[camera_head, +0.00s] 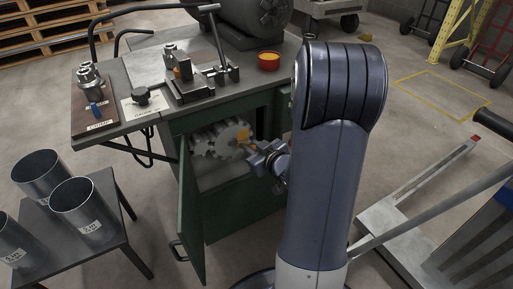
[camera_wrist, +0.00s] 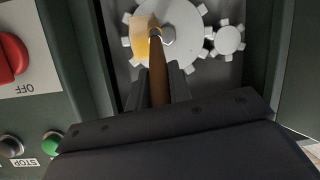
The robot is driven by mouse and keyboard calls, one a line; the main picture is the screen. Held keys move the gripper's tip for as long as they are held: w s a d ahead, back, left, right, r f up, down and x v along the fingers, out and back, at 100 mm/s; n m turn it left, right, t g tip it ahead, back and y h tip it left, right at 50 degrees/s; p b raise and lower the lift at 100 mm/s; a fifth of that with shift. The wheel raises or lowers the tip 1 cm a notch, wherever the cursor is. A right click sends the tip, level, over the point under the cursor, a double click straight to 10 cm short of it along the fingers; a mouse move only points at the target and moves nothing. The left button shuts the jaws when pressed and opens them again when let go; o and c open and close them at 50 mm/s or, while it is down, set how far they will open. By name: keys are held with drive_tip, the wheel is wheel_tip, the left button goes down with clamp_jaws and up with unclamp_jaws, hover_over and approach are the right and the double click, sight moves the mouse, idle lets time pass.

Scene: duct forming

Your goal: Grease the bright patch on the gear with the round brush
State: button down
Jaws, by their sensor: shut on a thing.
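The large grey toothed gear (camera_head: 227,138) stands inside the open green cabinet; it also shows in the wrist view (camera_wrist: 186,18). The bright patch (camera_wrist: 141,45) is a yellow-orange area on the gear's left side in the wrist view. My gripper (camera_wrist: 160,90) is shut on the round brush (camera_wrist: 158,72), whose brown handle points at the gear. The brush's far end overlaps the patch's right edge and the hub; I cannot tell whether it touches. In the head view my gripper (camera_head: 262,158) is at the cabinet opening, partly hidden by my arm.
A smaller gear (camera_wrist: 228,40) meshes at the right. The cabinet's green door (camera_head: 190,210) hangs open at the left. A red bowl with orange contents (camera_head: 268,61) stands on the bench top.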

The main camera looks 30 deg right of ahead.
drive_tip(key=s, duration=0.6)
idle(0.4)
drive_tip(key=shift+d, duration=0.1)
drive_tip(key=s, duration=0.3)
idle(0.3)
drive_tip(key=shift+w, duration=0.1)
idle(0.6)
drive_tip(key=shift+w, duration=4.4)
